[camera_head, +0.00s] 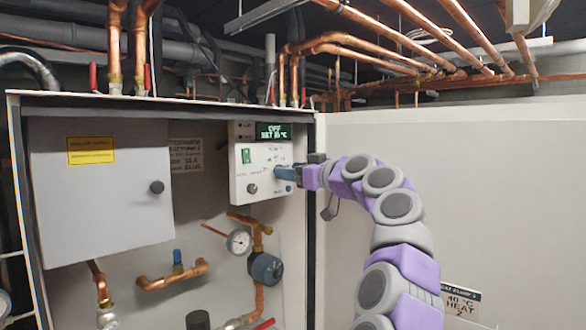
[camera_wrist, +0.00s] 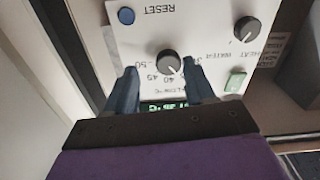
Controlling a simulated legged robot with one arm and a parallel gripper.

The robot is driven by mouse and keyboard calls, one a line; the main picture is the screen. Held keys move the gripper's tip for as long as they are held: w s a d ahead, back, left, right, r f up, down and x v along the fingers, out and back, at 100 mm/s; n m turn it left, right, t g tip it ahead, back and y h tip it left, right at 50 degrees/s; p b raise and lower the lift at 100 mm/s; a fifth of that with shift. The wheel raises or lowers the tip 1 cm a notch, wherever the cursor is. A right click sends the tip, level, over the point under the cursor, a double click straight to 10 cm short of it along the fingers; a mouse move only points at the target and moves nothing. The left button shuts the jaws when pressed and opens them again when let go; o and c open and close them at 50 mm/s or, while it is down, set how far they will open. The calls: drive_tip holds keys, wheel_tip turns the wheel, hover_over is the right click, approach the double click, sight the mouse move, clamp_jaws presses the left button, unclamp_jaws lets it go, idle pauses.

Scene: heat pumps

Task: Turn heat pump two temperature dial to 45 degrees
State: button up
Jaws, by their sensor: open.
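The white control panel (camera_head: 241,172) is mounted inside the open cabinet. Its green display (camera_head: 273,131) reads "OFF" and a set value that looks like 35 °C, partly blurred. In the wrist view the panel is upside down, and the dark temperature dial (camera_wrist: 169,62) has numbers including 40, 45 and 50 around it. My gripper (camera_wrist: 160,68) is open, with one blue finger on either side of the dial; contact cannot be told. In the head view my gripper (camera_head: 287,173) is at the panel's right side and hides the dial.
A second dark knob (camera_wrist: 247,28), a blue reset button (camera_wrist: 126,16) and a green switch (camera_wrist: 235,82) are near the dial. A grey box (camera_head: 100,195), pressure gauge (camera_head: 239,241) and copper pipes (camera_head: 172,276) surround the panel. A white door (camera_head: 450,190) stands at right.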

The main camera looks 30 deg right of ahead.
drive_tip(key=shift+w+a+f, duration=0.1)
drive_tip(key=shift+w+a, duration=0.6)
drive_tip(key=shift+a, duration=0.35)
drive_tip(key=shift+s, duration=0.25)
drive_tip(key=shift+c, duration=0.9)
drive_tip(key=shift+d, duration=0.55)
drive_tip(key=c, duration=0.4)
drive_tip(key=shift+a, duration=0.2)
drive_tip(key=c, duration=0.5)
